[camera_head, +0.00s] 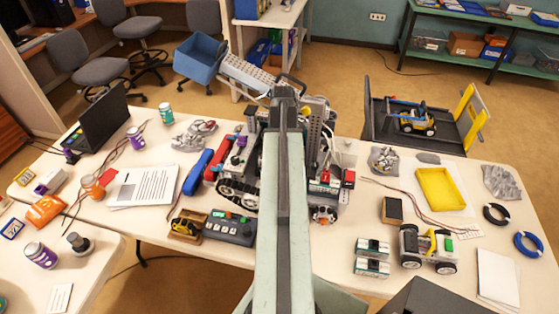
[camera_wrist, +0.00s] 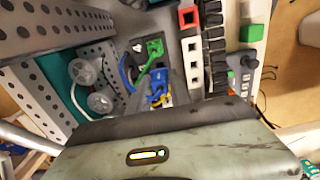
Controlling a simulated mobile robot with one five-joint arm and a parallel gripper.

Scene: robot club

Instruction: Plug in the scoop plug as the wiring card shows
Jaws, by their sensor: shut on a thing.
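In the wrist view, my gripper (camera_wrist: 167,97) points into the robot model, its fingertips mostly hidden behind its own grey-green body. A blue plug (camera_wrist: 157,92) with a blue lead is right at the fingers and looks held between them. Just beyond it, a green plug (camera_wrist: 154,48) with a green lead sits at a dark socket. To the right stands a column of sockets, one red-framed (camera_wrist: 187,18) and one white-framed (camera_wrist: 190,47). I cannot tell whether the blue plug touches a socket. In the head view my arm hides the gripper. I cannot make out the wiring card for certain.
The robot model (camera_head: 238,180) stands mid-table, with a blue scoop (camera_head: 198,60) raised at its back left. A control box (camera_head: 230,228) and small cars sit in front. Perforated beams and grey wheels (camera_wrist: 85,72) crowd the left of the wrist view.

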